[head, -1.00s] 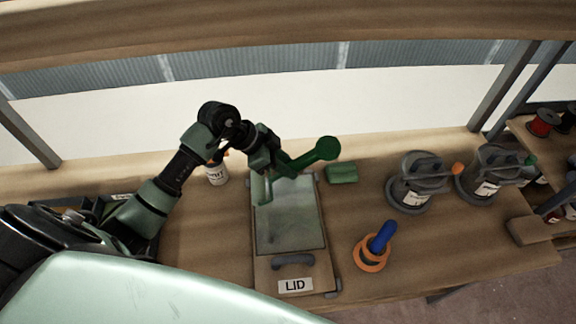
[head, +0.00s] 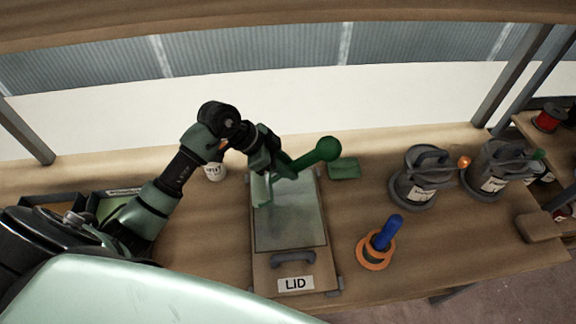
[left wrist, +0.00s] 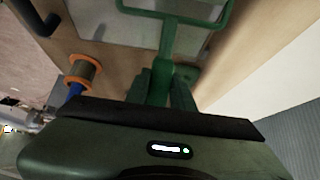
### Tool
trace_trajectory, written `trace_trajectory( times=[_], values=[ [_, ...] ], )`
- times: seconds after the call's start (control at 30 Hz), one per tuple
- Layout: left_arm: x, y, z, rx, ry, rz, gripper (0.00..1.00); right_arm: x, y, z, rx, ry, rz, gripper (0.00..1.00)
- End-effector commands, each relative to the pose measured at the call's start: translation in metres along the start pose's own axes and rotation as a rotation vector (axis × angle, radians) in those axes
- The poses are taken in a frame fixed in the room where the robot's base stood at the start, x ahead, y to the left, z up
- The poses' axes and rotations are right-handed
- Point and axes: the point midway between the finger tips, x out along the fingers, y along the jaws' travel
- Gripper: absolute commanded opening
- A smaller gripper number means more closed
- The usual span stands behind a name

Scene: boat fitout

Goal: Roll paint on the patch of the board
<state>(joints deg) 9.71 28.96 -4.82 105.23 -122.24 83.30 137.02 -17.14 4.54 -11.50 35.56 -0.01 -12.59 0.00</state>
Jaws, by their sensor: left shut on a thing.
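My left gripper (head: 276,167) is shut on a dark green tool (head: 318,152) over the far end of the board. The tool has a round knob at its right end and a paler green part at its left. In the left wrist view the tool's shaft runs between the fingers (left wrist: 161,88) to a rectangular green frame (left wrist: 178,18). The board (head: 262,278), labelled LID, lies on the bench with a grey-green patch (head: 288,225) and a handle at its near end. Whether the tool touches the patch cannot be told. My right gripper is not in view.
A blue-handled, orange-flanged spool shape (head: 381,243) stands right of the board; it also shows in the left wrist view (left wrist: 82,72). A green block (head: 344,169) lies beyond it. Two grey cans (head: 420,178) stand farther right. A small white pot (head: 214,172) is left of the board.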

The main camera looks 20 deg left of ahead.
Motion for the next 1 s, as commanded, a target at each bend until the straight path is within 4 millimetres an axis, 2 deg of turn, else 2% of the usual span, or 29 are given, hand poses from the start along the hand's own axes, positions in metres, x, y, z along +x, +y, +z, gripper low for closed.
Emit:
trace_trajectory(
  times=[1.0],
  values=[
    [0.016,0.000,0.012,0.000,0.001,0.000,0.00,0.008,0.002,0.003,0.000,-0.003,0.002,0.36]
  ],
)
